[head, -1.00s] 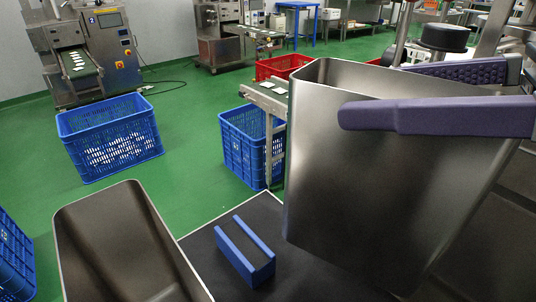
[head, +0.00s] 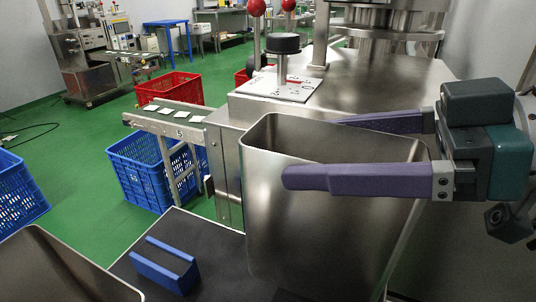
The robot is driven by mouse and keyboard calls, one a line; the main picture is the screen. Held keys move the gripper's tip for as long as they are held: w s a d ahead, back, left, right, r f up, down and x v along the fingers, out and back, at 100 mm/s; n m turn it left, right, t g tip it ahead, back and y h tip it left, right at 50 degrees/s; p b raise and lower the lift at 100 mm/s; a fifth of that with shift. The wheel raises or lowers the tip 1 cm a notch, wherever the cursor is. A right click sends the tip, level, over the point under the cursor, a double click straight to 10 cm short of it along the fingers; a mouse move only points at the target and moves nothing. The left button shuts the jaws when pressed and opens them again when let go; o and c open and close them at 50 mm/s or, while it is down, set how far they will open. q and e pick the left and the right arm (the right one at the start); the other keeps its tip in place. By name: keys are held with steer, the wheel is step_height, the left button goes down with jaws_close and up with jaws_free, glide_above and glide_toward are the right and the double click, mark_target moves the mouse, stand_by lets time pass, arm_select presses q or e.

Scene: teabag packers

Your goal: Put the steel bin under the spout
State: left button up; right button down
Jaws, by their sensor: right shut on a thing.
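A tall, open-topped steel bin (head: 330,225) hangs upright in front of me, right of centre. My right gripper (head: 312,150) is shut on it, with one purple finger across the near face and the other along the far side near the rim. Its inside is mostly hidden. A second steel bin (head: 55,265) shows only in part at the lower left. I cannot make out a spout. My left gripper is not in view.
A steel machine (head: 390,80) with a black knob (head: 283,43) stands behind the held bin. A small conveyor (head: 165,122) meets its left side. A blue two-bar bracket (head: 165,275) sits on a dark surface (head: 205,235). Blue crates (head: 140,165) and red crates (head: 170,85) stand on the green floor.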

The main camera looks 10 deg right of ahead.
mark_target(321, 221)
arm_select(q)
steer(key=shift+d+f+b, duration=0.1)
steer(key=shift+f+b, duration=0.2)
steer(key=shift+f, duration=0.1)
arm_select(e)
step_height(321, 221, down, 6)
steer(key=shift+r, duration=0.25)
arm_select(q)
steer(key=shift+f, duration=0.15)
arm_select(e)
steer(key=shift+f, duration=0.1)
jaws_free()
